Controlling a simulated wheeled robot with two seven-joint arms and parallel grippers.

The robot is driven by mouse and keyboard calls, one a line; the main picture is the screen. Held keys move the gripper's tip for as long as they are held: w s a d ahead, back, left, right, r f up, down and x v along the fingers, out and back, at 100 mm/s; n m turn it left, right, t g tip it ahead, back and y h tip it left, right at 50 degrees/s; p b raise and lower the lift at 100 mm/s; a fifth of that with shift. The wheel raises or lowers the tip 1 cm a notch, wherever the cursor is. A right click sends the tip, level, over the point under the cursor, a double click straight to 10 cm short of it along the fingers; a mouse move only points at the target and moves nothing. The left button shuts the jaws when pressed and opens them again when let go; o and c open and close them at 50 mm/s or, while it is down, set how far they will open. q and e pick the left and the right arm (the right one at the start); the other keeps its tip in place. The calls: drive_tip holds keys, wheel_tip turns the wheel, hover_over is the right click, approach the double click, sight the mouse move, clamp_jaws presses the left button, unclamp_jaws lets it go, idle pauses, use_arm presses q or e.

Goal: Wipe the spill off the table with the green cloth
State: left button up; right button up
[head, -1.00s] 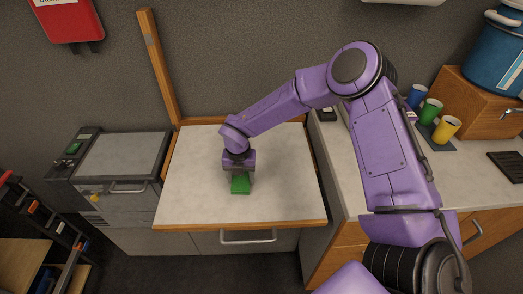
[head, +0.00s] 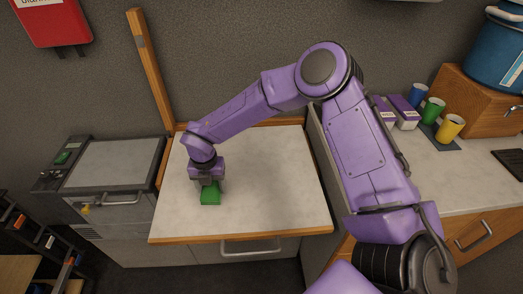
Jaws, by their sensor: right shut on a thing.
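The green cloth (head: 210,194) is at the left part of the pale table (head: 275,190), under my right gripper (head: 208,182). The gripper points down and is shut on the cloth, which appears to be at the table surface. The gripper hides the cloth's far part. I see no clear spill on the bare tabletop; any part under the cloth or gripper is hidden. My left gripper is not in view.
A grey appliance (head: 115,170) stands left of the table. A wooden post (head: 150,75) rises behind its back left corner. On the right counter are blue, green and yellow cups (head: 449,128), purple-white boxes (head: 403,113) and a wooden box (head: 480,100).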

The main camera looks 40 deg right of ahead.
wheel_tip(320, 180, up, 4)
drive_tip(key=p, duration=0.2)
drive_tip(key=shift+r+p, duration=0.2)
drive_tip(key=shift+p, duration=0.2)
wheel_tip(320, 180, up, 2)
drive_tip(key=shift+p, duration=0.75)
drive_tip(key=shift+r+p, duration=0.55)
drive_tip(key=shift+r, duration=0.35)
